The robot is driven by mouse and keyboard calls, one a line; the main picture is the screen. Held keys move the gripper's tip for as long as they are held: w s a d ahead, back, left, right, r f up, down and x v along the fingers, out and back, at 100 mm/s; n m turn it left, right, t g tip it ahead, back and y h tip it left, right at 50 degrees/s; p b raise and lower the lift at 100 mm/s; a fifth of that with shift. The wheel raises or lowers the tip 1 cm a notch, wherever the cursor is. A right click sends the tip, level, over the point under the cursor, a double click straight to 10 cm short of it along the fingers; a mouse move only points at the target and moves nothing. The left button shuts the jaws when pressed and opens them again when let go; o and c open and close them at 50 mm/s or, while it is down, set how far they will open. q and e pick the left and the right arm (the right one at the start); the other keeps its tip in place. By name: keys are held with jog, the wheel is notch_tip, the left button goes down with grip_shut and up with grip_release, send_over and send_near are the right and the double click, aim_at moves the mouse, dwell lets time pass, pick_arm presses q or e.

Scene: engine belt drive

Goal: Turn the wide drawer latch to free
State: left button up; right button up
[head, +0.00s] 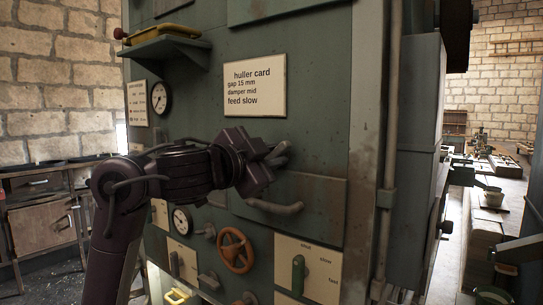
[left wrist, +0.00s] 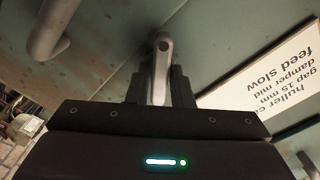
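The wide drawer latch (head: 279,150) is a grey metal lever on the green machine front, just above the wide drawer (head: 325,205) with its grey bar handle (head: 275,207). My left gripper (head: 268,160) is at the latch and hides part of it. In the left wrist view the latch (left wrist: 161,60) runs from its pivot down between the two dark fingers (left wrist: 160,92). They sit close on both sides of it, with no clear gap, and look shut on it. The drawer handle (left wrist: 48,35) also shows there at upper left. My right gripper is not in view.
A huller card sign (head: 256,86) is above the latch. Below are an orange handwheel (head: 235,251), a gauge (head: 182,220) and a green lever (head: 298,273) on a plate. A vertical pipe (head: 388,150) runs along the machine's right edge. A bench (head: 50,190) stands at left.

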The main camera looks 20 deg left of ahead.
pick_arm(q)
grip_shut()
jog(key=m, duration=0.4)
jog(key=shift+f+m, duration=0.1)
jog(key=shift+m, duration=0.2)
jog(key=shift+f+m, duration=0.1)
jog(key=shift+m, duration=1.7)
jog(key=shift+d, duration=0.1)
jog(key=o, duration=0.8)
grip_release()
